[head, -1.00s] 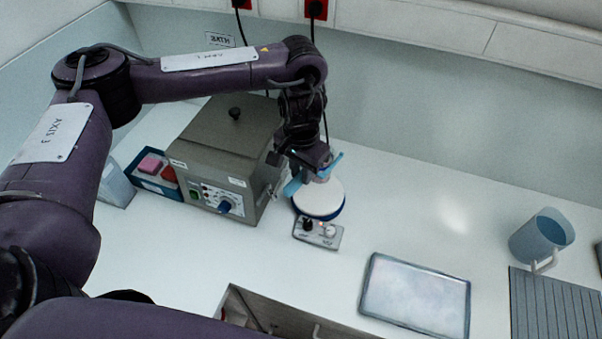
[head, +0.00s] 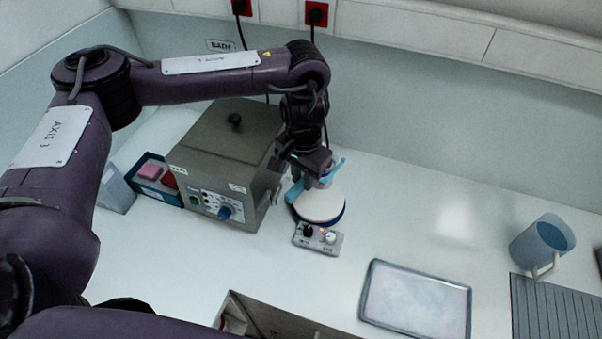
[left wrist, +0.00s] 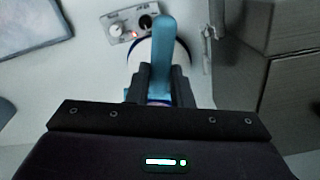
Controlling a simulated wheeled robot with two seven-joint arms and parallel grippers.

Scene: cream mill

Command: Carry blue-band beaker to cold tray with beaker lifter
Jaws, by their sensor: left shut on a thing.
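My left gripper (head: 318,172) is shut on a light-blue tool, the beaker lifter (head: 334,172), above the back of the round heater plate (head: 322,207). In the left wrist view the lifter (left wrist: 163,45) stands between the two dark fingers and reaches out over the plate. I cannot make out the blue-band beaker; a small purple-blue patch shows between the fingers, but I cannot tell what it is. The cold tray (head: 415,300), a frosty flat rectangle with a metal rim, lies empty at the front right. My right gripper is not in view.
A grey box-shaped bath (head: 225,150) with a dial stands close left of the gripper. A control box (head: 318,238) sits in front of the plate. A blue jug (head: 540,242) and a ribbed grey mat (head: 555,308) are at the right. The counter between plate and tray is clear.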

